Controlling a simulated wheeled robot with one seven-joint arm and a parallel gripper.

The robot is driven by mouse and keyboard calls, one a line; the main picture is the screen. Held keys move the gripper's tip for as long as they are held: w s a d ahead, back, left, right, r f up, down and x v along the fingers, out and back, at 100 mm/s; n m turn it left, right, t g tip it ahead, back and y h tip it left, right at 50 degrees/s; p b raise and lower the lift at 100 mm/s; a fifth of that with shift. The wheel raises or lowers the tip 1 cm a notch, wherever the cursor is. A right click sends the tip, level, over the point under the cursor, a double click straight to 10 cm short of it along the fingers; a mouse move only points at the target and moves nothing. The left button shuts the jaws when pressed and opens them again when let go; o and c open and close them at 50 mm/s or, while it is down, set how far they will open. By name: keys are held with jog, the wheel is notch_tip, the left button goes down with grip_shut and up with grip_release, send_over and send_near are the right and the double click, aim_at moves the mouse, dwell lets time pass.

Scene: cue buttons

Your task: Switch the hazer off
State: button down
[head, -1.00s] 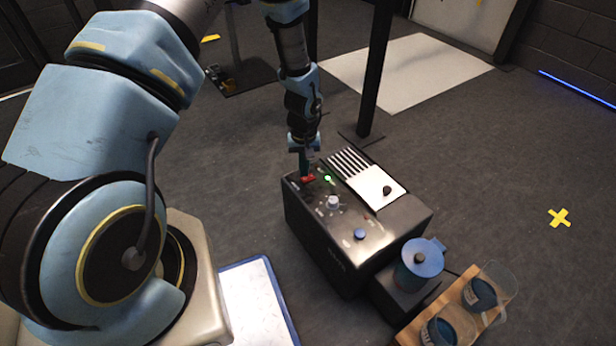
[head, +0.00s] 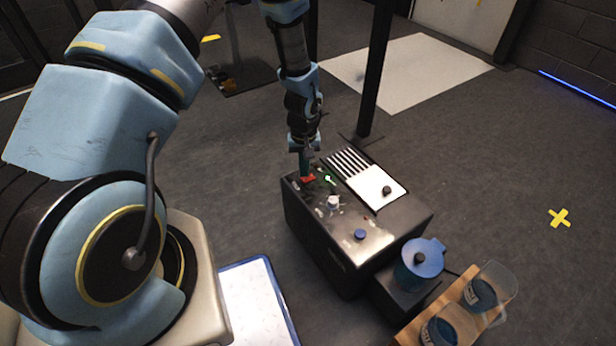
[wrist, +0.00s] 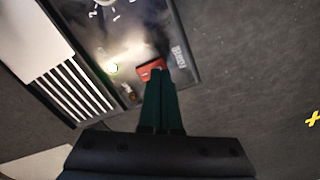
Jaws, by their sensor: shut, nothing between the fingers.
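The hazer (head: 335,268) is a black box on the floor with controls on its top. Its red switch (head: 309,179) is near the far left corner of the top; it also shows in the wrist view (wrist: 151,67). My gripper (head: 304,172) is shut and empty, pointing down. In the wrist view its fingertips (wrist: 158,78) are at the red switch and cover part of it. I cannot tell whether the switch is pressed in.
The top also has a pale knob (head: 333,202), a blue button (head: 360,234) and a white slotted plate (head: 375,187). A dark post (head: 372,80) stands behind. A blue-lidded jug (head: 421,262) and glass cups on a wooden board (head: 461,296) stand at the front right.

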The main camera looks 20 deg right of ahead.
aim_at(304, 180)
jog(key=shift+f+b, duration=0.55)
jog(key=shift+f, duration=0.4)
dwell(0.5)
jog(key=shift+r+p, duration=2.9)
jog(key=shift+r, duration=0.65)
